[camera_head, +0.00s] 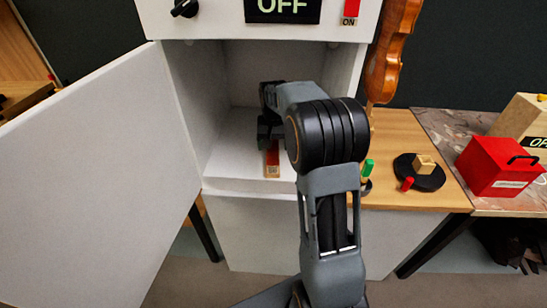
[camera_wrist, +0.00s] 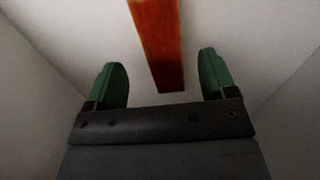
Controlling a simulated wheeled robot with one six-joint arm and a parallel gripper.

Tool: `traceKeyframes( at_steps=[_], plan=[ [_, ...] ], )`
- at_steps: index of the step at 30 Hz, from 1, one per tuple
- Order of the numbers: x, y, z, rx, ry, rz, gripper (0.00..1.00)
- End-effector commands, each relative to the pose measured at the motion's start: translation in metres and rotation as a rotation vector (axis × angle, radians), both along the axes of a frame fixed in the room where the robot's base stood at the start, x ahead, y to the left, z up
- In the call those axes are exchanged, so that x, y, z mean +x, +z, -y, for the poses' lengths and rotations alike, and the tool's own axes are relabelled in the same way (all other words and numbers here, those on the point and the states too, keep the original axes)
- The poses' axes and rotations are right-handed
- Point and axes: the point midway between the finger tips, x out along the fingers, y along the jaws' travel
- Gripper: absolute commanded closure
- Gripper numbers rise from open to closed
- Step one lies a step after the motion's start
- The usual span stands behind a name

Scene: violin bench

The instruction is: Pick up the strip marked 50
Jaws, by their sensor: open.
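A narrow red-brown strip (camera_head: 272,158) lies on the white floor of the open cabinet, its near end paler. No number on it is legible, so I cannot tell whether it is the one marked 50. In the wrist view the strip (camera_wrist: 158,42) runs from the top edge down between my fingers, its far part cut off. My gripper (camera_wrist: 161,70) is open, with green finger pads on either side of the strip's near end, apart from it. In the head view my gripper (camera_head: 269,133) is inside the cabinet, just above the strip and partly hiding it.
The white cabinet door (camera_head: 85,170) stands open on the left. Cabinet walls close in on both sides of my gripper. A violin (camera_head: 392,50) hangs at the right.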

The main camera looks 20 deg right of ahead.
Motion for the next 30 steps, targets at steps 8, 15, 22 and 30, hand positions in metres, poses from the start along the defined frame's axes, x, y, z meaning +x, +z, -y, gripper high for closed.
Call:
traceKeyframes(
  at_steps=[8,15,22,30],
  plan=[
    [0.001,-0.037,-0.002,0.0,0.0,-0.003,0.22],
    [0.002,-0.043,-0.001,0.0,0.0,-0.001,0.22],
    [0.002,-0.043,-0.001,0.0,0.001,-0.001,0.32],
    [0.002,-0.043,-0.001,0.0,0.001,-0.001,0.58]
  ],
)
